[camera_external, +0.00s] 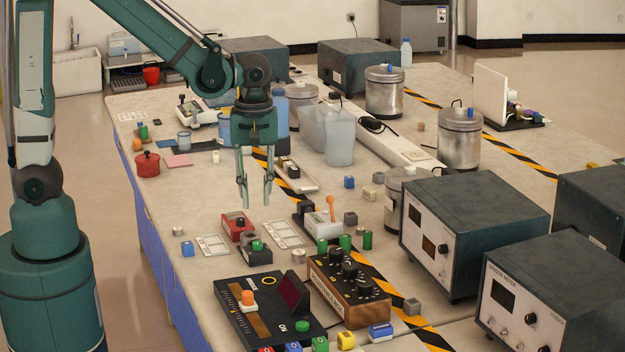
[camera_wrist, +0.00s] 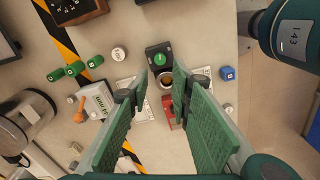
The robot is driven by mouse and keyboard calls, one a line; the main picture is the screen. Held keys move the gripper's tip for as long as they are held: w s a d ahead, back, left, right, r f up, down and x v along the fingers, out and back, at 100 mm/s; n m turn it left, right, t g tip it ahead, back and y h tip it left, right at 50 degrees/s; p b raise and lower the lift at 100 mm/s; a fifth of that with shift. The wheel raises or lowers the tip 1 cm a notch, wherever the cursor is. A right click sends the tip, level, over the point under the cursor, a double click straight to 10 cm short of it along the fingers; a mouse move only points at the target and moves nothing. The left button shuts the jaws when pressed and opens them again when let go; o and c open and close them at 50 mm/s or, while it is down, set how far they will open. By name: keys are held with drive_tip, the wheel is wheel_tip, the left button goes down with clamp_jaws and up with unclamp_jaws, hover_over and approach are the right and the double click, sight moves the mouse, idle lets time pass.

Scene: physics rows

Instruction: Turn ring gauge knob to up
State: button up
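My gripper (camera_external: 257,200) is open and empty, pointing down above the bench. In the wrist view my gripper (camera_wrist: 161,85) has its fingers apart, with small control boxes below the gap. One is a black box (camera_external: 257,256) with a green knob (camera_external: 257,245). Beside it is a red box (camera_external: 238,229) with a dark top part. A wooden box (camera_external: 365,313) with several black knobs (camera_external: 349,270) stands nearer the camera; part of it shows in the wrist view (camera_wrist: 92,9). I cannot tell which knob is the ring gauge knob, nor read its setting.
A black panel (camera_external: 240,320) with an orange knob and green button lies at the front. A white box with an orange lever (camera_external: 331,208), green cylinders (camera_external: 367,240) and white label plates (camera_external: 283,234) surround the area. Large instrument cases (camera_external: 475,225) stand at right.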

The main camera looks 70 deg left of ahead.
sight(257, 242)
wheel_tip(257, 242, down, 4)
drive_tip(key=m+p, duration=0.3)
drive_tip(key=m, duration=1)
drive_tip(key=shift+a+p, duration=0.1)
drive_tip(key=shift+p, duration=0.25)
drive_tip(key=shift+f, duration=0.1)
drive_tip(key=shift+f+b, duration=0.65)
drive_tip(key=shift+f, duration=3.15)
drive_tip(key=shift+c, duration=0.6)
drive_tip(key=c, duration=0.5)
